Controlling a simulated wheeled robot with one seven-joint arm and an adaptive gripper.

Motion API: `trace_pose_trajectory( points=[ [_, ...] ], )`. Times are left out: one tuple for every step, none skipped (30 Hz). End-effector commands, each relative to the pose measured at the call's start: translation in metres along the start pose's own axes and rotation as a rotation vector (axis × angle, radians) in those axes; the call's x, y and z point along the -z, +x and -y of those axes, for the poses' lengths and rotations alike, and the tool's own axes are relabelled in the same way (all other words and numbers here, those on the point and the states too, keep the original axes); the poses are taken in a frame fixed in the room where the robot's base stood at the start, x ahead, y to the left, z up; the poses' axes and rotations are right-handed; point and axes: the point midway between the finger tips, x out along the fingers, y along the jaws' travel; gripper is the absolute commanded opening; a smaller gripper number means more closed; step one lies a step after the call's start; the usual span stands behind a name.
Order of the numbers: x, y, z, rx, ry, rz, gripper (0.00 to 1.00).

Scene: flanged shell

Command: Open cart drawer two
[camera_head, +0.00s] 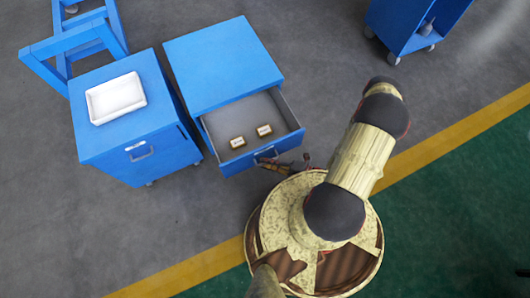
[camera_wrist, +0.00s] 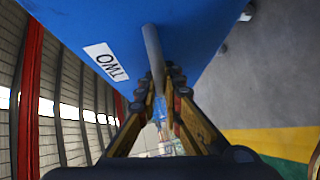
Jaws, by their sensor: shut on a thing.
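The drawer (camera_head: 268,106) of the right-hand blue cart (camera_head: 222,62) stands pulled out, its grey inside showing with two small boxes (camera_head: 264,130) in it. In the wrist view its blue front (camera_wrist: 195,35) fills the top, with a white label (camera_wrist: 106,60) reading TWO. A grey bar handle (camera_wrist: 152,45) stands on that front. My gripper (camera_wrist: 160,82) is shut on the handle, one finger on each side. In the head view my gripper (camera_head: 286,167) is at the drawer front, partly hidden by my arm.
A second blue cart (camera_head: 128,118) with a white tray (camera_head: 116,98) on top stands close on the left, its front closed. A blue frame (camera_head: 76,42) is behind it. Another blue cart (camera_head: 415,25) stands at the upper right. Grey floor is clear between the carts on the right.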

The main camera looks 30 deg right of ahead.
Motion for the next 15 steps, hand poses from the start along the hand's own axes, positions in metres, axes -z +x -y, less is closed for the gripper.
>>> trace_pose_trajectory(
  points=[
    [-0.0005, -0.0002, 0.0003, 0.001, 0.0, 0.001, 0.0],
    [-0.0005, -0.0002, 0.0003, 0.001, 0.0, 0.001, 0.0],
    [-0.0006, -0.0001, 0.0003, 0.001, 0.0, 0.001, 0.0],
    [-0.0006, -0.0001, 0.0003, 0.001, 0.0, 0.001, 0.0],
    [-0.0007, -0.0001, 0.0003, 0.001, 0.0, 0.001, 0.0],
    [-0.0008, -0.0001, 0.0003, 0.001, 0.0, 0.001, 0.0],
    [-0.0008, -0.0001, 0.0003, 0.001, 0.0, 0.001, 0.0],
    [-0.0009, -0.0001, 0.0003, 0.001, 0.0, 0.001, 0.08],
    [-0.0009, -0.0001, 0.0003, 0.001, 0.0, 0.001, 0.11],
    [-0.0009, -0.0001, 0.0003, 0.001, 0.0, 0.001, 0.12],
    [-0.0009, 0.0, 0.0003, 0.001, 0.0, 0.001, 0.14],
    [-0.0009, 0.0, 0.0003, 0.001, 0.0, 0.001, 0.16],
    [-0.0008, 0.0, 0.0002, 0.001, 0.0, 0.001, 0.18],
    [-0.0008, 0.0, 0.0002, 0.001, 0.0, 0.001, 0.2],
    [-0.0008, 0.0, 0.0002, 0.0, 0.0, 0.001, 0.22]
  ],
)
